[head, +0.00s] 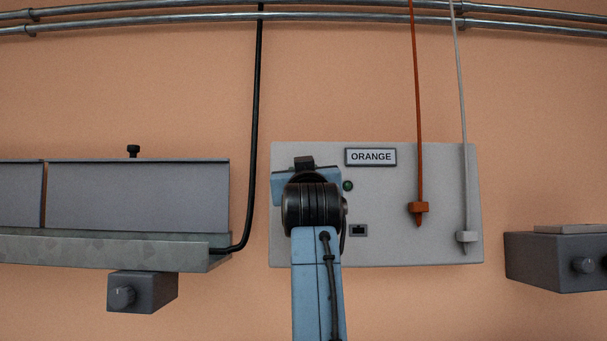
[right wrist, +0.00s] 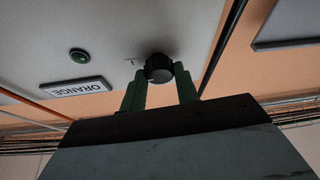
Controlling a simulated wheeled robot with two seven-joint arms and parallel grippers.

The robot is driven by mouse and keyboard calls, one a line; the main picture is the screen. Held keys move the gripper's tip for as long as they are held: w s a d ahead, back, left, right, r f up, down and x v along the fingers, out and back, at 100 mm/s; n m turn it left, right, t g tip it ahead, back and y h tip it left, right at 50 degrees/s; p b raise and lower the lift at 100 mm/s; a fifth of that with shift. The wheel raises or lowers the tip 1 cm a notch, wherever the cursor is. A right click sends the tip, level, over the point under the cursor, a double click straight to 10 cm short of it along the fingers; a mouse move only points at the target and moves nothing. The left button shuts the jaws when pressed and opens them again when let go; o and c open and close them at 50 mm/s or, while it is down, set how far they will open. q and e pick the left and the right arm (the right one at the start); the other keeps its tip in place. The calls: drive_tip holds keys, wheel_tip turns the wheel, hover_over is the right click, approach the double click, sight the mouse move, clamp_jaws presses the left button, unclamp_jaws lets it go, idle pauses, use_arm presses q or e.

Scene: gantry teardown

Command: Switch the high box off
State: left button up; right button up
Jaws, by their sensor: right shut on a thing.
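The high box (head: 390,205) is a light grey wall panel with an ORANGE label (head: 371,157). A dark green round lamp (head: 347,185) sits below the label; it also shows in the right wrist view (right wrist: 79,56). In the right wrist view, a black round knob (right wrist: 158,66) stands out from the panel. My right gripper (right wrist: 161,80) has its green fingers shut on this knob, one on each side. A small dark mark is on the panel beside the knob. In the head view, my blue arm hides the knob and fingertips. My left gripper is in neither view.
An orange cable (head: 416,100) and a white cable (head: 459,100) hang down to plugs on the panel's right side. A black socket (head: 358,230) is below the lamp. A grey trunking (head: 140,195) stands left, and a dark knobbed box (head: 555,262) right.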

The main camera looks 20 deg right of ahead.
drive_tip(key=shift+d+r+n+g+y+p, duration=0.1)
drive_tip(key=shift+n+g+y+p, duration=0.9)
drive_tip(key=shift+n, duration=2.4)
drive_tip(key=shift+d+r+n+g+y+p, duration=0.1)
drive_tip(key=shift+n+g+y+p, duration=0.15)
drive_tip(key=shift+n+y+p, duration=2.25)
drive_tip(key=shift+d+r+n+g+h+p, duration=0.1)
drive_tip(key=shift+n+g+p, duration=0.7)
drive_tip(key=shift+n, duration=3.5)
drive_tip(key=o, duration=1)
drive_tip(key=shift+s, duration=0.1)
drive_tip(key=s+b, duration=0.1)
drive_tip(key=s, duration=0.3)
drive_tip(key=s+d+b, duration=0.1)
drive_tip(key=s+b, duration=0.1)
drive_tip(key=s, duration=0.3)
drive_tip(key=s+b, duration=0.1)
drive_tip(key=s, duration=0.3)
drive_tip(key=shift+s+d, duration=0.15)
drive_tip(key=shift+d, duration=0.05)
